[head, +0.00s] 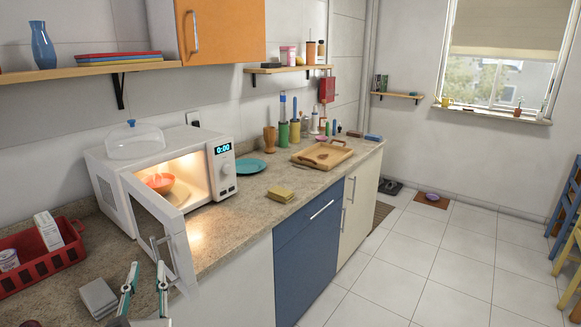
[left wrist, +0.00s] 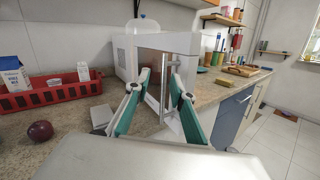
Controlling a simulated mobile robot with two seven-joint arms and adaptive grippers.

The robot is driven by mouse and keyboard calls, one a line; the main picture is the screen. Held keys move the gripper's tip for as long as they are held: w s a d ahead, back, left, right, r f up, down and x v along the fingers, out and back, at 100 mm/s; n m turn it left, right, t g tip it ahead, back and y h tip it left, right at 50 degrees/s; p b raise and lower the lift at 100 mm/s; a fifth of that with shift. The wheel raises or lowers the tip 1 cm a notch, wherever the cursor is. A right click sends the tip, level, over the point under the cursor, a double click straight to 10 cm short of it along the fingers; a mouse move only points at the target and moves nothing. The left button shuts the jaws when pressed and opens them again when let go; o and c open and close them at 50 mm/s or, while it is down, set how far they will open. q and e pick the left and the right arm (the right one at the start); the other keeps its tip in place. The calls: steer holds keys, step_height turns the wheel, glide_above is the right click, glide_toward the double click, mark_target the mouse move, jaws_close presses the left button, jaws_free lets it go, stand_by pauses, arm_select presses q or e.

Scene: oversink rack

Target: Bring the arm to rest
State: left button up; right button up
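My left gripper (head: 147,272) is at the bottom left of the head view, in front of the open microwave door (head: 165,222). In the left wrist view its two teal-padded fingers (left wrist: 160,78) are apart with nothing held. The door's handle (left wrist: 164,90) shows between the fingers there; whether they touch it cannot be told. The white microwave (head: 119,180) is lit inside and holds an orange-red bowl (head: 159,182). My right gripper is in neither view.
A red basket (head: 38,262) with cartons, a grey block (head: 98,295) and an apple (left wrist: 40,131) are near the gripper on the counter. A glass dome (head: 134,142) sits on the microwave. A yellow sponge (head: 280,193) and wooden tray (head: 321,155) lie farther along.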

arm_select(q)
steer(key=s+d+f+m+t+h, duration=0.1)
steer(key=d+f+m+h, duration=0.55)
steer(key=m, duration=0.85)
steer(key=s+d+f+m+t+h, duration=0.15)
steer(key=d+f+m+h, duration=0.45)
steer(key=m, duration=1)
steer(key=s+f+m+g, duration=0.3)
steer(key=f+m, duration=0.1)
steer(key=f, duration=0.4)
steer(key=s+a+f+m+g+y, duration=0.1)
steer(key=s+f+m+g, duration=0.2)
steer(key=f, duration=0.6)
steer(key=s+a+f+m+g+y, duration=0.1)
steer(key=s+f+m+g, duration=0.2)
steer(key=f, duration=0.6)
steer(key=shift+s+f+m+g, duration=0.15)
steer(key=shift+s+m+g, duration=0.2)
steer(key=shift+s+m, duration=0.45)
